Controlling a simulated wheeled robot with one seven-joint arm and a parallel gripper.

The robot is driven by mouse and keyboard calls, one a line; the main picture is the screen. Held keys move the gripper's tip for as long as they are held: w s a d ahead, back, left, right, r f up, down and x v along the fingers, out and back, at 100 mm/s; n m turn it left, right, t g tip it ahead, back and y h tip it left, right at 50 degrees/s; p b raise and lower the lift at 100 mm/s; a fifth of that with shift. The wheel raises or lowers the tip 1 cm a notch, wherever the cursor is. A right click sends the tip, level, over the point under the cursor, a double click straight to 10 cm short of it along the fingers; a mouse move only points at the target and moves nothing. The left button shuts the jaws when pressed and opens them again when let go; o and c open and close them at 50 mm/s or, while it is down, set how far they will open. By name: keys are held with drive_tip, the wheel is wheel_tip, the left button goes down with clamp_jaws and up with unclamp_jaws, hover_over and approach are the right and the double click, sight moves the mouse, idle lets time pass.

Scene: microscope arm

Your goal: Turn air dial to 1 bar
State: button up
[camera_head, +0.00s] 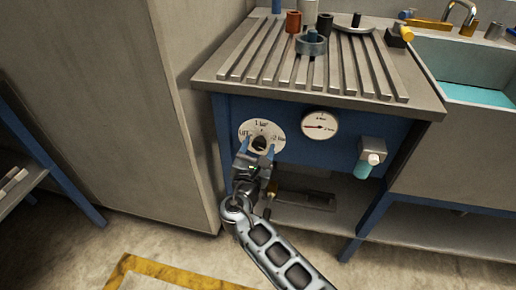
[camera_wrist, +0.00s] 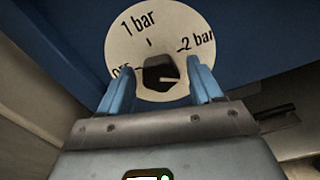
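The air dial (camera_head: 277,128) is a round white plate on the blue panel under the counter, marked OFF, 1 bar and 2 bar. It also shows in the wrist view (camera_wrist: 121,45), with 1 bar at the top, OFF at the lower left and 2 bar at the right. Its dark knob (camera_wrist: 158,70) sits in the middle, with a thin light mark pointing roughly right. My gripper (camera_wrist: 160,84) has its two blue fingers apart, one on each side of the knob's lower part, with gaps visible. The gripper also shows in the head view (camera_head: 256,151), in front of the dial.
A white pressure gauge (camera_head: 320,125) with a red needle pointing left is right of the dial. A grey fitting with a teal bowl (camera_head: 364,169) is further right. A slatted counter (camera_head: 330,83) juts out above. A tall grey cabinet (camera_head: 120,90) stands at the left.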

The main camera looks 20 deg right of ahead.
drive_tip(key=c, duration=0.9)
drive_tip(key=shift+c, duration=0.2)
drive_tip(key=shift+f, duration=0.1)
drive_tip(key=m+b, duration=0.2)
drive_tip(key=m, duration=0.1)
drive_tip(key=shift+f+b, duration=0.15)
drive_tip(key=shift+b, duration=0.25)
drive_tip(key=m+b, duration=0.3)
drive_tip(key=m, duration=0.1)
drive_tip(key=shift+m+b, duration=0.3)
drive_tip(key=shift+b, duration=0.1)
drive_tip(key=m+b, duration=0.4)
drive_tip(key=m, duration=0.1)
drive_tip(key=shift+s+f+b, duration=0.1)
drive_tip(key=shift+b, duration=0.3)
drive_tip(key=shift+m+b, duration=1.2)
drive_tip(key=shift+m, duration=0.3)
